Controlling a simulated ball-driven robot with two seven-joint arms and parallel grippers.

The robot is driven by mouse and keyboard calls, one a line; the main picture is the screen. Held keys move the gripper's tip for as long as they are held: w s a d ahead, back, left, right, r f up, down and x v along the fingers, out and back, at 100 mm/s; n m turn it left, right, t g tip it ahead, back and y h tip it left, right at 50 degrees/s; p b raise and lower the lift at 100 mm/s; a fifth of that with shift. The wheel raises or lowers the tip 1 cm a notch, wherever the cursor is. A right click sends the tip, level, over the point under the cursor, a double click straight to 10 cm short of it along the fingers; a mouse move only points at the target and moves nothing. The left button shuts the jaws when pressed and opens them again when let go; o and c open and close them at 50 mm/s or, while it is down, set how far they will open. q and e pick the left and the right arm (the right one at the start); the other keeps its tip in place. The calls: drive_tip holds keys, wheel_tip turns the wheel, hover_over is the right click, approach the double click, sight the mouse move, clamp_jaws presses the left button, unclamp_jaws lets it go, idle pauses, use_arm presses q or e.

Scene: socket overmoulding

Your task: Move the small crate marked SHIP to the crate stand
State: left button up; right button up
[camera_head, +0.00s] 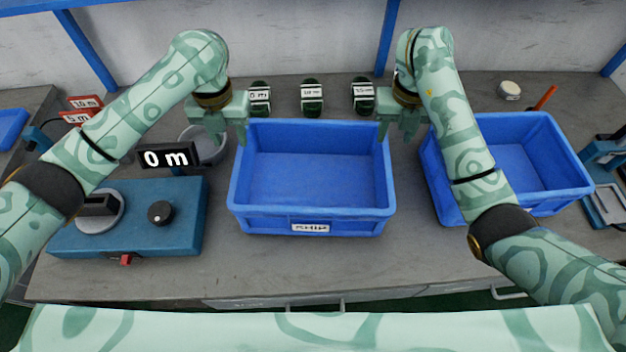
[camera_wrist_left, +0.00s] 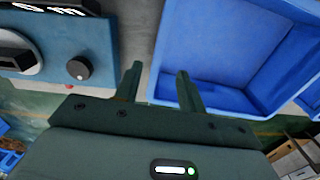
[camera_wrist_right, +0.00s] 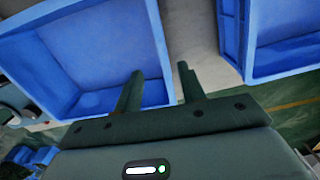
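A blue open crate (camera_head: 312,178) stands at the middle of the bench and looks empty. In the right wrist view the right fingers (camera_wrist_right: 160,70) are apart beside the crate's other wall (camera_wrist_right: 157,35). Finger contact cannot be told. I cannot make out a crate stand.
A second blue crate (camera_head: 515,165) stands close on the right, partly behind my right arm. A blue device (camera_head: 130,222) with a knob and a "0 m" display (camera_head: 168,157) is at left. A grey bowl (camera_head: 204,146) and several dark green labelled items (camera_head: 312,104) stand behind.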

sight(241, 169)
use_arm(q)
wheel_tip(241, 169, down, 13)
drive_tip(key=shift+r, duration=0.2)
use_arm(e)
drive_tip(key=f, duration=1.3)
drive_tip(key=shift+s+d, duration=0.1)
drive_tip(key=shift+s, duration=0.15)
use_arm(q)
clamp_jaws()
use_arm(e)
clamp_jaws()
use_arm(q)
drive_tip(key=shift+r, duration=0.1)
